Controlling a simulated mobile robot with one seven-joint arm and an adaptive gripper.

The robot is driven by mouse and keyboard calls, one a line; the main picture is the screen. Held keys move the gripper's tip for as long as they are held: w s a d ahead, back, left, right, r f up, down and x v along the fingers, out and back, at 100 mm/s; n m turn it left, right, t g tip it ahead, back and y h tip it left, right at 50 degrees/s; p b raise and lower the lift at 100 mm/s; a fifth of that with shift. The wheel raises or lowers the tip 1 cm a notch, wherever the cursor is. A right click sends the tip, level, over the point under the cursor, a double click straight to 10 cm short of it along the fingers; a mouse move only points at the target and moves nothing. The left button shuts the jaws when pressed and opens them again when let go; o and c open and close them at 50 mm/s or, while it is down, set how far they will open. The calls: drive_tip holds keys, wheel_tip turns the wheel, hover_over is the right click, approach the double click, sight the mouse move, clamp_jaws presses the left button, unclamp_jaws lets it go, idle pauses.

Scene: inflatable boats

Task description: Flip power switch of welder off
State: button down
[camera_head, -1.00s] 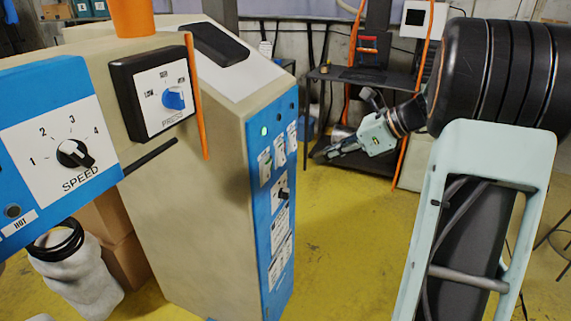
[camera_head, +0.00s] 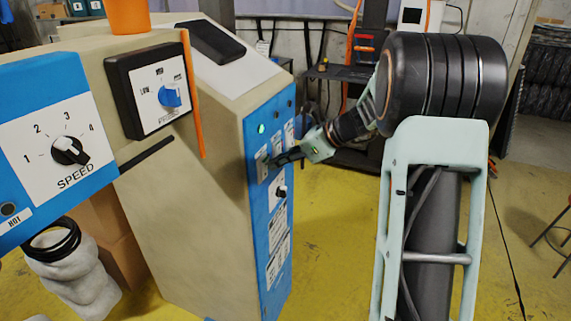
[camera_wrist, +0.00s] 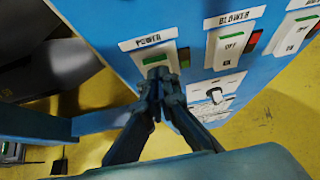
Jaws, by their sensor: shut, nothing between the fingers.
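The welder is a beige cabinet (camera_head: 190,170) with a blue control panel (camera_head: 262,225). Its power switch (camera_wrist: 154,60) is on a white plate under a "POWER" label, with a green strip at its top. A green square shows beside that plate. In the head view a green light (camera_head: 262,128) glows above the switches. My gripper (camera_wrist: 158,75) is shut and empty, its fingertips at the power switch, covering its lower part. I cannot tell whether they touch it. In the head view my gripper (camera_head: 272,161) is at the panel.
The blower switch (camera_wrist: 229,43) is just right of the power switch, with a red square beside it. A third switch (camera_wrist: 296,35) and a knob (camera_wrist: 216,95) are close by. A speed dial box (camera_head: 50,150) is at the left. Yellow floor (camera_head: 340,260) is clear.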

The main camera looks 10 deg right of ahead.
idle(0.3)
drive_tip(key=p, duration=0.2)
drive_tip(key=shift+w+a+r+g+h+p, duration=0.1)
drive_tip(key=shift+w+a+g+h+p, duration=0.2)
drive_tip(key=shift+p, duration=0.1)
drive_tip(key=shift+r, duration=0.1)
drive_tip(key=shift+r+p, duration=0.75)
drive_tip(key=shift+p, duration=0.1)
drive_tip(key=shift+s, duration=0.1)
